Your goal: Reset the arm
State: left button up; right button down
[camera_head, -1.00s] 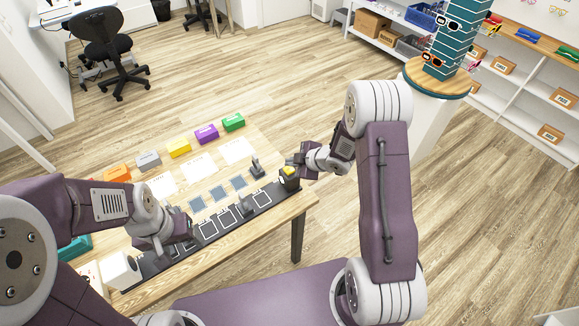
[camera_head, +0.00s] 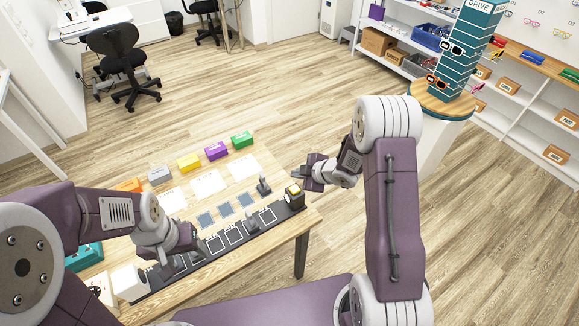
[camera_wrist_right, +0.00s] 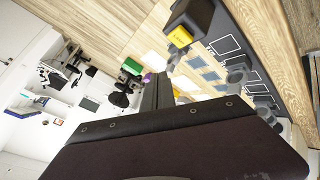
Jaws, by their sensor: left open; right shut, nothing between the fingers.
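My right gripper (camera_head: 299,173) is shut and empty, held above the right end of the table (camera_head: 316,217). It stands apart from a black block with a yellow top (camera_head: 294,191) at the right end of a dark strip. In the right wrist view, the dark shut fingers (camera_wrist_right: 157,92) show at the middle, with the yellow top (camera_wrist_right: 180,37) above and to the right. My left gripper (camera_head: 182,262) is open, low over the left part of the strip; its fingertips are partly hidden by its own arm.
Several coloured boxes, including a green box (camera_head: 242,140) and a purple box (camera_head: 216,151), line the table's far edge. Small dark stands (camera_head: 263,186) stand on the table. A round wooden-topped display (camera_head: 440,100) stands at the right. Open floor lies behind the table.

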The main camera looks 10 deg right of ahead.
notch_tip(320, 180, up, 13)
jog(key=a+m+t+h, duration=0.2)
jog(key=s+d+f+m+g+h, duration=0.1)
jog(key=s+d+f+m+g, duration=0.1)
jog(key=s+m, duration=0.5)
jog(key=s+d+f+m+g+h, duration=0.1)
jog(key=s+m+g, duration=0.5)
jog(key=s, duration=1)
notch_tip(320, 180, down, 3)
jog(key=shift+s+d+r+m+g+h, duration=0.1)
jog(key=shift+s+d+m+g+h, duration=0.2)
jog(key=shift+s+d+m, duration=0.15)
